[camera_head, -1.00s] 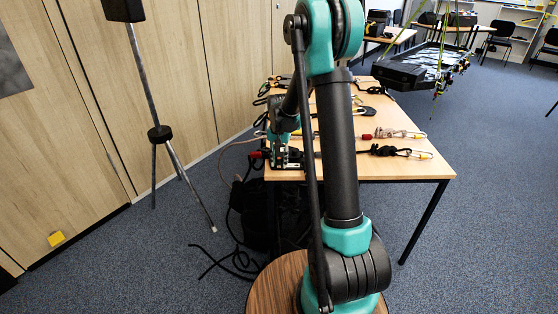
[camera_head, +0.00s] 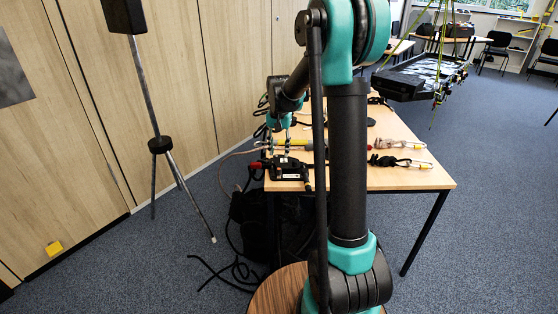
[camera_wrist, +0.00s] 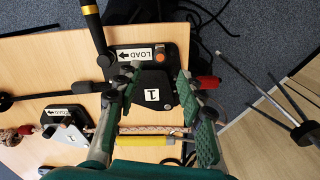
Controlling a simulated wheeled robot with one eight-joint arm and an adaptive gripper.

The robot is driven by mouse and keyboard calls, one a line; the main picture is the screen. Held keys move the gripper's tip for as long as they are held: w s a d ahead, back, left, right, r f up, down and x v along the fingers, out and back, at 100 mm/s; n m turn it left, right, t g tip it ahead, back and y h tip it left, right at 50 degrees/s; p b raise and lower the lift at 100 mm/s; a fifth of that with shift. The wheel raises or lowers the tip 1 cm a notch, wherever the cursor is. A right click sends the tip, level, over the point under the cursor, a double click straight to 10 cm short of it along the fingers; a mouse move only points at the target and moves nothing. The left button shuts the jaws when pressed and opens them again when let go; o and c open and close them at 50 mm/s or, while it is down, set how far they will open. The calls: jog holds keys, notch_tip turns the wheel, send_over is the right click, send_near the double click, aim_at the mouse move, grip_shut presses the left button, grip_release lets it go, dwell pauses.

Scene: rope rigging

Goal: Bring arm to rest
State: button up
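My gripper (camera_head: 287,148) is above the near left part of the wooden table. It also shows in the wrist view (camera_wrist: 155,110), where its green-padded fingers are spread wide and nothing is held between them. A black device (camera_head: 290,172) sits on the table below and in front of my gripper. My arm hides part of the table in the head view.
The table (camera_head: 400,178) holds ropes with clips (camera_head: 398,162). A second LOAD-labelled device (camera_wrist: 62,118) lies to the left in the wrist view. A black tripod stand (camera_head: 160,145) stands left of the table. A dark platform (camera_head: 420,78) hangs on green cords at right. Floor is open at right.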

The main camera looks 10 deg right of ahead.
jog(key=shift+r, duration=0.75)
jog(key=s+d+f+n+t, duration=0.1)
jog(key=s+f, duration=0.1)
jog(key=s, duration=0.7)
jog(key=s+d+f+n+t, duration=0.1)
jog(key=s+d+f+n, duration=0.1)
jog(key=s, duration=0.8)
jog(key=s+d+f+n+t, duration=0.1)
jog(key=s+f+t, duration=0.1)
jog(key=s, duration=0.8)
jog(key=shift+d+f+n, duration=0.2)
jog(key=shift+f+n, duration=0.2)
jog(key=shift+f, duration=0.05)
jog(key=shift+o, duration=0.3)
